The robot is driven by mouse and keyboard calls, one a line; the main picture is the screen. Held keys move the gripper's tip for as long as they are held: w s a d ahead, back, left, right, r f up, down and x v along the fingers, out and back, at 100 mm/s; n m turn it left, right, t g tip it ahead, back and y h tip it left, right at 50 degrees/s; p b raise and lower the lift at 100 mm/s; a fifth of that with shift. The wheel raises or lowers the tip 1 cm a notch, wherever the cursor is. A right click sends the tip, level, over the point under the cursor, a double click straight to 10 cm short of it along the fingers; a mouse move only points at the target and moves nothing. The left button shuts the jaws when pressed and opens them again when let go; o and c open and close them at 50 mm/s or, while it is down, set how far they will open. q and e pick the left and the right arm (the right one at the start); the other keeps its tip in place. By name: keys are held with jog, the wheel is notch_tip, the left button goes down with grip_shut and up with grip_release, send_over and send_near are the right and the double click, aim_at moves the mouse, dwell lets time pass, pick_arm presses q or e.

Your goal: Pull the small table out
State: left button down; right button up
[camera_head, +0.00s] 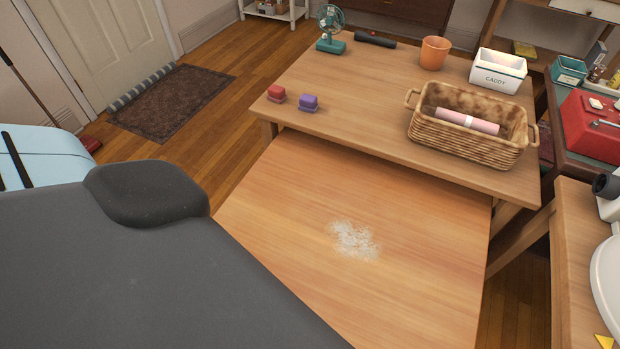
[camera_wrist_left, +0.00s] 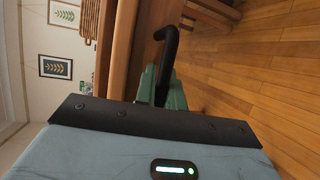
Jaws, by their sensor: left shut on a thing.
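The small table (camera_head: 300,215) is a light wooden top with a pale powdery patch (camera_head: 354,240) on it. It sits lower than the larger wooden table (camera_head: 360,95), and much of it stands out in front; its far edge goes under that table. In the left wrist view my left gripper (camera_wrist_left: 163,88) has its green fingers shut on a black curved handle (camera_wrist_left: 170,42) beside a wooden edge. In the head view this gripper is hidden behind my dark arm, which covers the small table's near left side. My right gripper is not in view.
The larger table holds a wicker basket (camera_head: 465,145), a white caddy (camera_head: 498,70), an orange cup (camera_head: 434,52), a green fan (camera_head: 330,30) and two small boxes. Another wooden surface (camera_head: 575,262) stands close at right. Open floor and a dark mat (camera_head: 172,102) lie at left.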

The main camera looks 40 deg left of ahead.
pick_arm(q)
jog(key=shift+s, duration=0.2)
jog(key=c, duration=1.8)
grip_release()
jog(key=shift+o, duration=0.2)
jog(key=shift+s, duration=0.1)
